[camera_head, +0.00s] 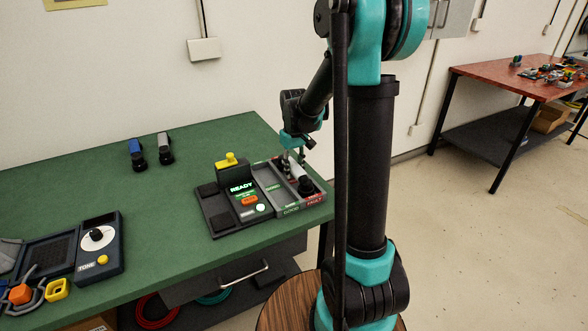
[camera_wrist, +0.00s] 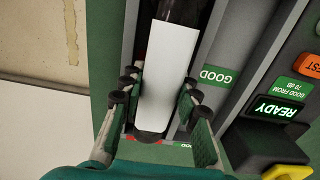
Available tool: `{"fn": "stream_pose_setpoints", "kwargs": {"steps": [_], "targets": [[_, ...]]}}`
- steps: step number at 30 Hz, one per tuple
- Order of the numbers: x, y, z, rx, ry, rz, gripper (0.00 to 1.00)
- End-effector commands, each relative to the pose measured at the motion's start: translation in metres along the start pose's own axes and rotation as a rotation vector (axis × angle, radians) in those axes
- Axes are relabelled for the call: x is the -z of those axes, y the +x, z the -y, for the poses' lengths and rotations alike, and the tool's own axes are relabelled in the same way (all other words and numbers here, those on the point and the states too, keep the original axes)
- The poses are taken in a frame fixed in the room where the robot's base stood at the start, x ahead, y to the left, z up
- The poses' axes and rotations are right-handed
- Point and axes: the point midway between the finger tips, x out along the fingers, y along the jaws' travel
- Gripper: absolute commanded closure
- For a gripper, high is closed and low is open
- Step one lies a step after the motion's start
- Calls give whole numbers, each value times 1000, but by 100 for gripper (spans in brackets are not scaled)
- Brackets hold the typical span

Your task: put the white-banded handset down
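The white-banded handset (camera_wrist: 167,70) lies lengthwise between the fingers of my gripper (camera_wrist: 158,88) in the wrist view. Its broad white band faces up, with dark ends. The fingers stand close on both sides; I cannot tell if they touch or press it. In the head view the handset (camera_head: 296,171) is at the right-hand, red-edged compartment of the tray (camera_head: 268,190), under my gripper (camera_head: 288,160). Whether it rests on the floor of that compartment is hidden. The compartment beside it bears a green GOOD label (camera_wrist: 217,75).
A tester with a READY screen (camera_head: 241,187) and yellow knob adjoins the tray on its left. A TONE unit (camera_head: 99,246) is at front left. The middle table is clear.

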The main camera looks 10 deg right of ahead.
Motion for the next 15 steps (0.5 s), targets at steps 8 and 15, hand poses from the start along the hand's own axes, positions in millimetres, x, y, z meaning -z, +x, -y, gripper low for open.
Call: {"fn": "stream_pose_setpoints", "kwargs": {"steps": [8, 15], "targets": [[0, 0, 0, 0, 0, 0, 50], [0, -3, 0, 0, 0, 0, 50]]}}
